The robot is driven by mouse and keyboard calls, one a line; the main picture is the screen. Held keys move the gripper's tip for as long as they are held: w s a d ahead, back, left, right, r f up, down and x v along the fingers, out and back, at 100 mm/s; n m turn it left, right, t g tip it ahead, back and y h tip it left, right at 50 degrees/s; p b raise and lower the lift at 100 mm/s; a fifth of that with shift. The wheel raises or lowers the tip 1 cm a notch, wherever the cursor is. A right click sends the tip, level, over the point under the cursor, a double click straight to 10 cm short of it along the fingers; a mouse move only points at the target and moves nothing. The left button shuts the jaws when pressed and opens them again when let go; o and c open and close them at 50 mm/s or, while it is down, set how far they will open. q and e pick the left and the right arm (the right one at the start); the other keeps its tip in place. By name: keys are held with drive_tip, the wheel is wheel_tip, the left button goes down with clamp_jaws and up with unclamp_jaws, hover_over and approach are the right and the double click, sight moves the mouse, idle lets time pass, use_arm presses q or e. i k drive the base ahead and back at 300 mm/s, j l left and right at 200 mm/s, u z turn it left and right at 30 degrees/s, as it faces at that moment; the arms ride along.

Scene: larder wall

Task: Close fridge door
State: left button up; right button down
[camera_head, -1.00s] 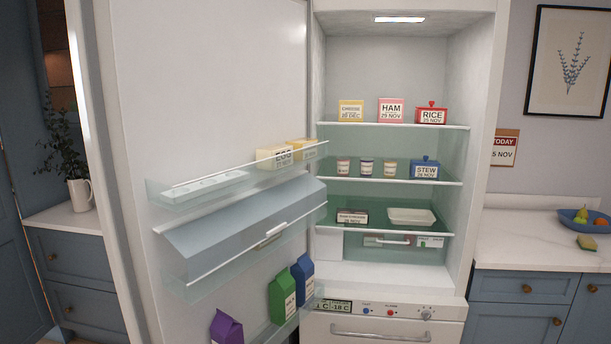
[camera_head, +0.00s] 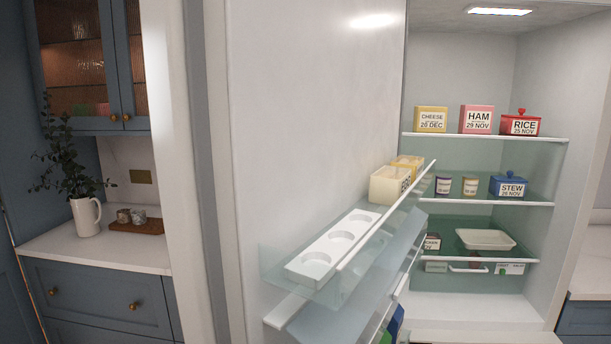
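The fridge door (camera_head: 305,120) stands open on the left side of the fridge, its inner face and shelves turned toward the fridge's inside. Its upper shelf holds a white egg tray (camera_head: 335,242) and pale yellow egg boxes (camera_head: 388,184). A lower door shelf with cartons shows only in part at the bottom. The fridge interior (camera_head: 460,75) is lit and open to view at the right. Neither of my grippers is in view.
Inside the fridge, shelves hold a cheese box (camera_head: 431,120), a ham box (camera_head: 476,120), a red rice box (camera_head: 520,124), a blue stew box (camera_head: 508,187) and a white tray (camera_head: 485,239). Left of the door is a counter (camera_head: 95,247) with a white jug (camera_head: 86,217) of leaves.

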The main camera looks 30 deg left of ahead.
sight(271, 121)
drive_tip(key=j+z, duration=0.15)
drive_tip(key=j, duration=0.5)
drive_tip(key=j+z, duration=0.15)
drive_tip(key=j, duration=0.55)
drive_tip(key=j+z, duration=0.15)
drive_tip(key=j, duration=0.5)
drive_tip(key=k+j+z, duration=0.15)
drive_tip(key=j, duration=0.5)
